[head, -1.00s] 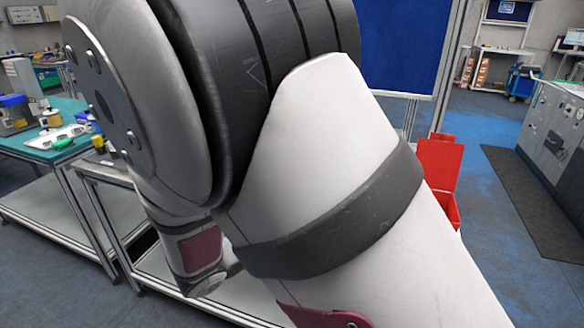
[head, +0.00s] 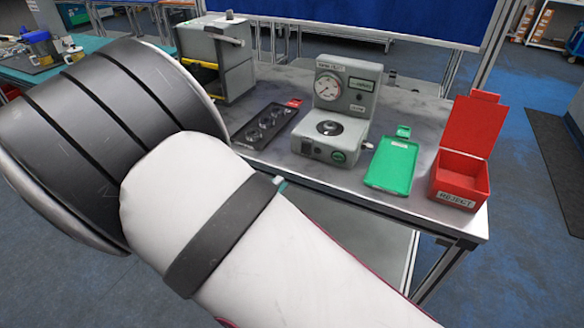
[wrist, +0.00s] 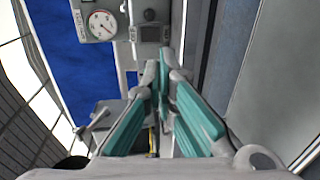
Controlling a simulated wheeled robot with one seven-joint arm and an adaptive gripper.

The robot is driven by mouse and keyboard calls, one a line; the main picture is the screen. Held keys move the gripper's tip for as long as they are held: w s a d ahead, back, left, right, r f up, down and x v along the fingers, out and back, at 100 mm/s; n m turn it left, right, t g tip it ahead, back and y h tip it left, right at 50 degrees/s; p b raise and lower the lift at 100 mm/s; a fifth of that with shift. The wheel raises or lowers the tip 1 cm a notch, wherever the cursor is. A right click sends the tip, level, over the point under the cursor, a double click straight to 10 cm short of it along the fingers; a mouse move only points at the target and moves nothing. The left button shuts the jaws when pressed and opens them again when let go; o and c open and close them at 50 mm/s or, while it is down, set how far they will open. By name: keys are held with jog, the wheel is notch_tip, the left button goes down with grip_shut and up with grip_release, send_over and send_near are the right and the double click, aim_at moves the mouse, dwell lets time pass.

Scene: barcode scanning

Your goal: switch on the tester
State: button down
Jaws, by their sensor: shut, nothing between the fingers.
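The tester (head: 325,148) is a grey-green unit on the bench in the head view. It has a round dial gauge (head: 328,87), a small dark display, a round dark seat on its base and a small knob (head: 367,146) at the right side. My gripper (wrist: 160,68) has teal-padded fingers, shut and empty, apart from the gauge in the picture. In the head view my arm hides nearly all of the gripper.
A green tray (head: 392,163) and a red reject box (head: 460,176) with its lid up stand right of the tester. A dark tray with round pockets (head: 265,126) lies left of it. A grey cabinet (head: 218,60) stands behind. The bench (head: 420,108) has bare patches.

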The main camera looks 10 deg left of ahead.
aim_at(300, 167)
jog(key=x, duration=1.3)
jog(key=shift+w+d+p, duration=0.1)
jog(key=shift+w+p, duration=0.15)
jog(key=shift+p, duration=0.15)
jog(key=shift+f, duration=0.1)
